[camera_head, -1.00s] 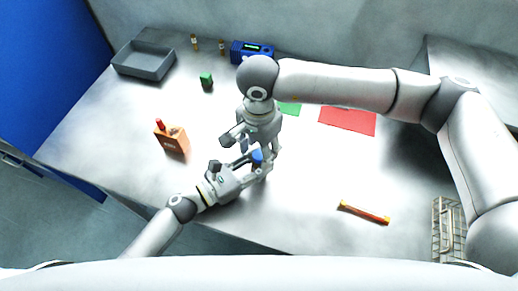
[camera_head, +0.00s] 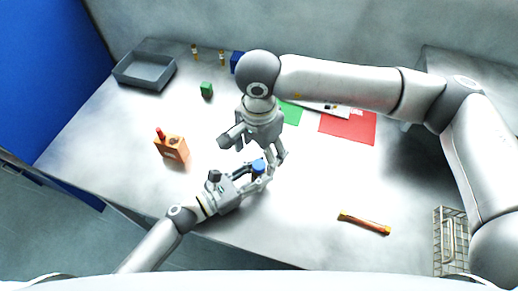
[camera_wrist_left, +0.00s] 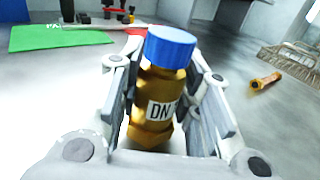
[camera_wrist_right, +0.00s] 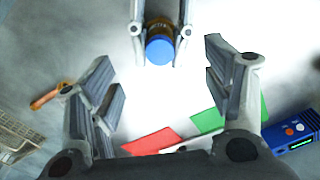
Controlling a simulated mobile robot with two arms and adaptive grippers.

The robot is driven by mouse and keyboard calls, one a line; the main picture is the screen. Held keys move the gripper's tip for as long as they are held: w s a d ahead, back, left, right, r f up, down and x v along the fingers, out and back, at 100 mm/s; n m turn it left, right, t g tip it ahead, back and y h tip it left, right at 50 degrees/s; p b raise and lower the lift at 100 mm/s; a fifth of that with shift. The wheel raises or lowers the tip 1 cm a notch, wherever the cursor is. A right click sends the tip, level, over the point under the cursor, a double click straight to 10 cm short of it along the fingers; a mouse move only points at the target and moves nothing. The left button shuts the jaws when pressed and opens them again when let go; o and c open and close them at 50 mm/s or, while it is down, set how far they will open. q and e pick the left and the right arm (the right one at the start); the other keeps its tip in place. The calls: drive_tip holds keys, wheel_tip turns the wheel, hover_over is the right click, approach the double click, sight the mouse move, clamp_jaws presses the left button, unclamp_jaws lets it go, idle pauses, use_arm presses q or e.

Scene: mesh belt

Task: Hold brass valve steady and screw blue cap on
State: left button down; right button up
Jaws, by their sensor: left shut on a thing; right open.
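The brass valve (camera_wrist_left: 158,100) stands upright between the fingers of my left gripper (camera_wrist_left: 165,95), which is shut on its body. A label reading "DN" faces the left wrist camera. The blue cap (camera_wrist_left: 171,46) sits level on top of the valve, with no clear gap showing; its threads are hidden. In the head view the cap (camera_head: 259,166) shows just beside the fingers of my right gripper (camera_head: 277,158). The right gripper is open and empty. In the right wrist view the cap (camera_wrist_right: 160,50) lies between and beyond its spread fingers, apart from them.
An orange block with a red top (camera_head: 172,147) and a green block (camera_head: 206,90) stand to the left. A grey tray (camera_head: 132,78) is at the back left. Red (camera_head: 350,130) and green (camera_head: 292,114) mats, an orange bar (camera_head: 364,222) and a wire basket (camera_head: 450,240) lie right.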

wheel_tip(320, 180, up, 12)
idle(0.4)
use_arm(q)
drive_tip(key=c, duration=1)
unclamp_jaws()
drive_tip(key=shift+o, duration=0.2)
drive_tip(key=v, duration=1.2)
